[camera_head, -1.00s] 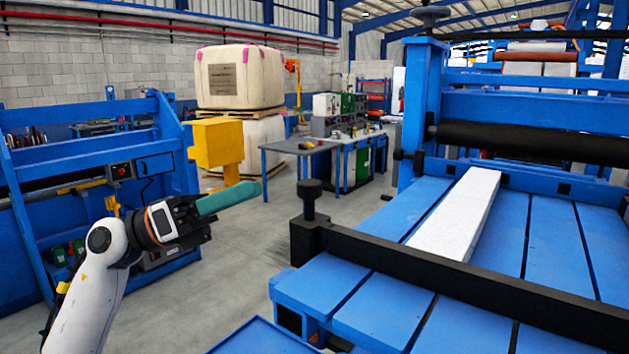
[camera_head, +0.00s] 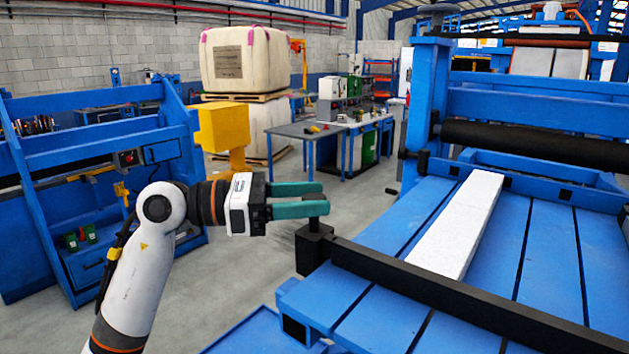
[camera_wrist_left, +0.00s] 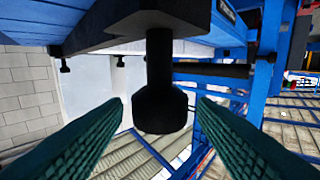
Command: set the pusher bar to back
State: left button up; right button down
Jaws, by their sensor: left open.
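The black pusher bar (camera_head: 440,291) lies across the near end of the blue slatted table. A black block (camera_head: 312,248) with an upright knob stands at its left end. My left gripper (camera_head: 318,200) is open at the knob, its teal fingers pointing right. In the left wrist view the knob (camera_wrist_left: 160,108) shows between the two open fingertips (camera_wrist_left: 158,103), with a gap on each side. The knob's top is partly hidden by the fingers in the head view. A white panel (camera_head: 455,235) lies on the table behind the bar. My right gripper is not in view.
The blue table (camera_head: 375,320) has bare slats on both sides of the panel. A black roller (camera_head: 530,142) and blue frame stand at its far end. A blue rack (camera_head: 60,170) and yellow box (camera_head: 222,127) stand left. Grey floor lies between.

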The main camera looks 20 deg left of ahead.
pick_arm(q)
jog(key=shift+w+d, duration=0.3)
jog(key=shift+d, duration=0.3)
grip_shut()
jog(key=s+a+b, duration=0.3)
jog(key=s+b, duration=0.1)
jog(key=s, duration=0.4)
jog(key=shift+s, duration=0.15)
jog(key=shift+c, duration=1.8)
grip_release()
jog(key=o, duration=0.4)
jog(key=shift+s+a, duration=0.1)
jog(key=shift+s, duration=0.15)
jog(key=shift+c, duration=0.2)
